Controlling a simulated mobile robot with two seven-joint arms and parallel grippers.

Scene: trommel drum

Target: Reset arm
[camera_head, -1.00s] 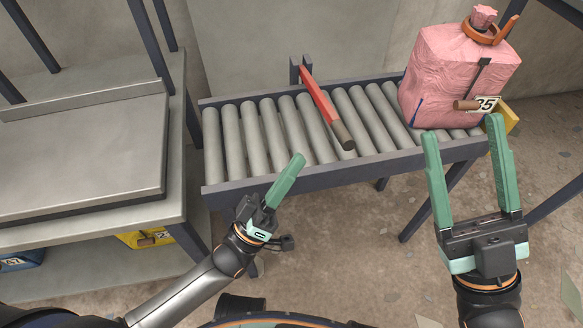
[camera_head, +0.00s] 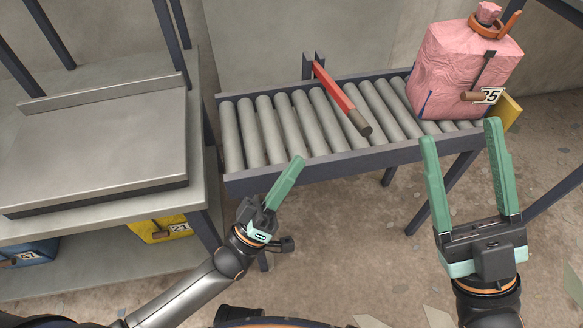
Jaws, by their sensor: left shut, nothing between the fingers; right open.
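My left gripper (camera_head: 297,163) is shut and empty, with its green fingers together. It appears in front of the near rail of the roller conveyor (camera_head: 290,166). My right gripper (camera_head: 459,131) is open and empty, its two green fingers pointing up and well apart. It appears in front of the conveyor's right end, below a pink wrapped bundle (camera_head: 460,70). I cannot tell how far either gripper is from the conveyor. My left arm comes in from the lower left and my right arm from the lower right.
A grey bench (camera_head: 100,150) stands at left, with a yellow bin (camera_head: 170,230) and a blue bin (camera_head: 30,252) below. Open floor lies in front.

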